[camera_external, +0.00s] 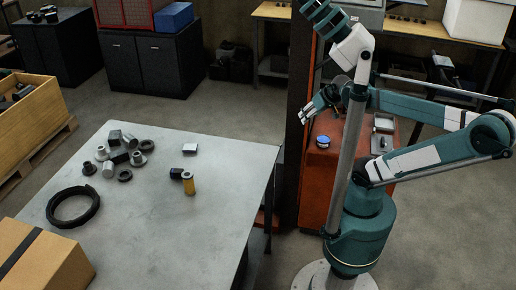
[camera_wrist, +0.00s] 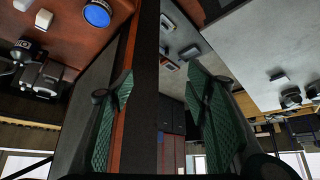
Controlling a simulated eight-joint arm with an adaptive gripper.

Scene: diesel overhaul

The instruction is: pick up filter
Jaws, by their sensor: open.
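Two small cylinders stand close together on the grey table (camera_external: 150,215). I cannot tell for sure which is the filter. My gripper (camera_external: 304,117) is above the red cabinet's left side, away from the table parts. In the wrist view its green-padded fingers (camera_wrist: 160,82) are spread with nothing between them.
Several grey metal parts (camera_external: 120,157), a black ring (camera_external: 73,207), a small pale block (camera_external: 190,148) and a cardboard box (camera_external: 42,258) are on the table. A dark upright post (camera_external: 299,75) stands beside my gripper. The table's right half is mostly clear.

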